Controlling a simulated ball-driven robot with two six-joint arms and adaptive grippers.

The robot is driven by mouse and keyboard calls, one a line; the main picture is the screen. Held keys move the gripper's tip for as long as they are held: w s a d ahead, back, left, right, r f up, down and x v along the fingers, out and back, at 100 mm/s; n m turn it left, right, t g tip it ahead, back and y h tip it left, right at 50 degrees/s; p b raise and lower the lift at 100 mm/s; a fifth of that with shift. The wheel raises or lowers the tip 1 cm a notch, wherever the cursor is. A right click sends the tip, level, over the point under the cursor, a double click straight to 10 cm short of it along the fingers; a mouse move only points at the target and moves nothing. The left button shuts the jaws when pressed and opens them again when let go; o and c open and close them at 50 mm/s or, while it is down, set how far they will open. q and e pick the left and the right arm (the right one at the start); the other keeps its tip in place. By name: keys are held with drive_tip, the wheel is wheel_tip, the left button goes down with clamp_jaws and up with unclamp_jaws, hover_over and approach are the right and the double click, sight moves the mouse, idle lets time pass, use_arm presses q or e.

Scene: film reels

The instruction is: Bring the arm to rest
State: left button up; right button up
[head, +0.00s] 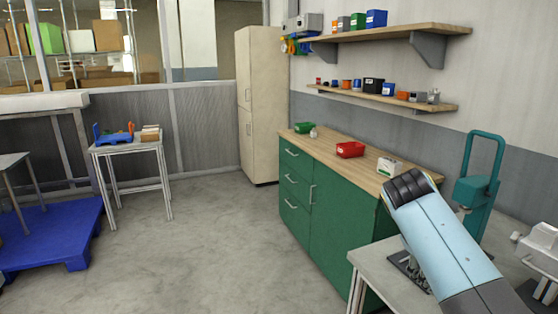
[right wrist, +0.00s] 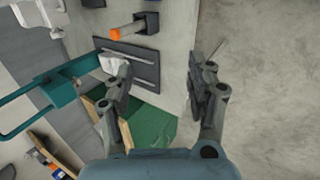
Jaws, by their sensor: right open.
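My right arm (head: 440,230), light blue with dark joints, reaches up from the bottom right corner of the head view. It overlaps the small grey table and the right end of the green cabinet in that picture. My right gripper (right wrist: 160,68) shows in the right wrist view with its two dark fingers spread wide apart. Nothing is between the fingers. Beyond them lie the grey table top (right wrist: 172,62) and bare floor. My left arm and gripper are not in view.
A teal press (head: 480,185) stands right of my arm; its teal frame (right wrist: 55,95) also shows in the wrist view. A slotted dark plate (right wrist: 127,62) and an orange-tipped rod (right wrist: 125,32) are near the fingers. The green cabinet (head: 335,200) stands behind. Floor at centre-left is clear.

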drive_tip(key=s+d+f+n+g+b, duration=0.1)
drive_tip(key=s+f+b, duration=0.3)
drive_tip(key=s+f, duration=0.65)
drive_tip(key=s+f+g+y+b, duration=0.15)
drive_tip(key=s+f+b, duration=0.4)
drive_tip(key=f, duration=1.05)
drive_tip(key=s+d+f+n+g+b, duration=0.1)
drive_tip(key=s+f+b, duration=0.3)
drive_tip(key=s+f, duration=0.75)
drive_tip(key=s+a+f+m+t+y+b, duration=0.1)
drive_tip(key=s+f+m+y+b, duration=0.3)
drive_tip(key=s+f, duration=2)
drive_tip(key=f+m+t+b, duration=0.1)
drive_tip(key=m+b, duration=0.1)
drive_tip(key=b, duration=0.2)
drive_tip(key=shift+a+f+b, duration=0.3)
drive_tip(key=shift+f+b, duration=0.1)
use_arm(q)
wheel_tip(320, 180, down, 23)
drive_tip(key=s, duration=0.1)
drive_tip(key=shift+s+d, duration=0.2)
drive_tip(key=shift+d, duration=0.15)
use_arm(e)
drive_tip(key=shift+w, duration=0.15)
drive_tip(key=shift+c, duration=0.4)
